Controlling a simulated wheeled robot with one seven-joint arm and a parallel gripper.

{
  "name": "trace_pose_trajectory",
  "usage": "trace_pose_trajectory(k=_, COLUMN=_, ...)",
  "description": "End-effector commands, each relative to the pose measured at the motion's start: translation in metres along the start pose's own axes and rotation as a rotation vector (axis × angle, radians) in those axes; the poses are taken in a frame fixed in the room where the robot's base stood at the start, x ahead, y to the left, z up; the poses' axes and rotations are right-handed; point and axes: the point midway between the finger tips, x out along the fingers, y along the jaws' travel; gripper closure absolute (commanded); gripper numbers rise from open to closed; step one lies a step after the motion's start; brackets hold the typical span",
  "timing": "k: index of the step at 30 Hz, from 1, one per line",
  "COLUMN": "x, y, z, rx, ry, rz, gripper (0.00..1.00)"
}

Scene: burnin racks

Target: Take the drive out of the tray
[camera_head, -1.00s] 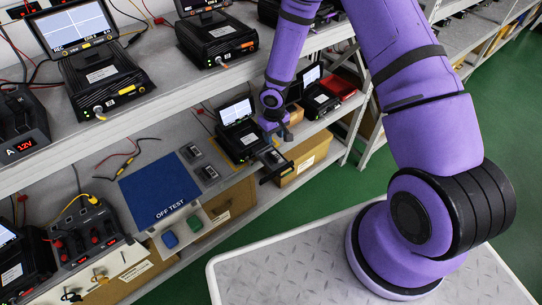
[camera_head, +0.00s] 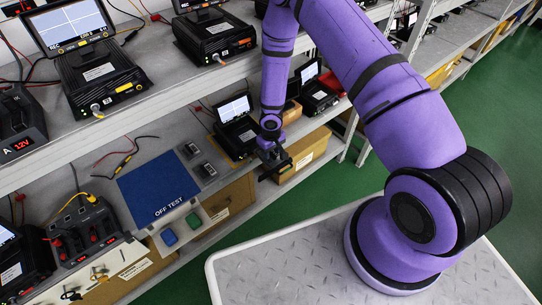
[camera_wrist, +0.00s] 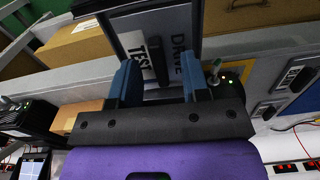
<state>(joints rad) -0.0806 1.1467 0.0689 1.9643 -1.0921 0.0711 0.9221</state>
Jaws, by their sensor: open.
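The drive (camera_wrist: 178,22) is a grey slab lettered DRIVE, with a white TEST label, in the wrist view. It lies in the dark-framed tray (camera_wrist: 113,35), which stands out from a small recorder with a lit screen (camera_head: 235,109) on the lower shelf. My gripper (camera_wrist: 160,62) is open, its two blue fingers apart at the near part of the drive, with a dark tab between them. I cannot tell whether the fingers touch the drive. In the head view my gripper (camera_head: 274,168) is over the tray and hides most of it.
Left of the recorder lie a blue OFF TEST mat (camera_head: 158,190) and two small drives (camera_head: 198,159). Cardboard boxes (camera_head: 302,152) stand below the shelf. Another recorder (camera_head: 318,92) stands to the right.

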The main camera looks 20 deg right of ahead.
Motion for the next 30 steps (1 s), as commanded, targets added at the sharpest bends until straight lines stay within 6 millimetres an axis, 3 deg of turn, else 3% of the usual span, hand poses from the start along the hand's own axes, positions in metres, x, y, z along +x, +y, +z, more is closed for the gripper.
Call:
trace_pose_trajectory(k=9, x=0.0048, y=0.0, z=-0.0004, rx=-0.001, ry=0.001, rz=-0.001, gripper=0.57)
trace_pose_trajectory(k=15, x=0.0047, y=0.0001, z=-0.0003, rx=0.0, ry=0.001, rz=-0.001, gripper=1.0)
trace_pose_trajectory(k=30, x=-0.003, y=0.0004, z=-0.0006, rx=0.002, ry=0.002, rz=0.0, gripper=1.0)
